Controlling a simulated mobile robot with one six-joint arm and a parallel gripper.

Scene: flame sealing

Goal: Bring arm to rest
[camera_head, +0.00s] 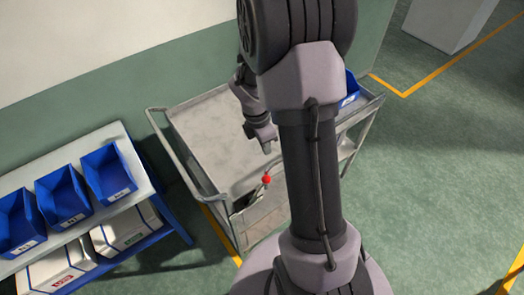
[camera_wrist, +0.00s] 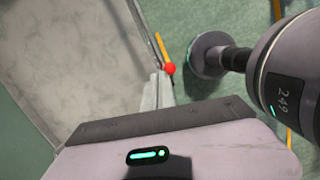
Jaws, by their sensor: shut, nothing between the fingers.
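My gripper (camera_head: 266,147) hangs over the grey metal cart (camera_head: 215,125), near its front right part and partly beside my arm. It is shut and empty. A small red ball (camera_head: 266,180) shows just below the gripper, near the cart's front edge. The red ball also shows in the wrist view (camera_wrist: 170,68), beside the cart's edge. Whether it touches anything is unclear. My arm hides the right part of the cart top.
A rack with several blue bins (camera_head: 63,195) stands at the left, white boxes (camera_head: 125,228) on its lower shelf. Another blue bin (camera_head: 351,88) is at the cart's far right. A pale block (camera_head: 448,22) stands at the back right. Green floor at the right is clear.

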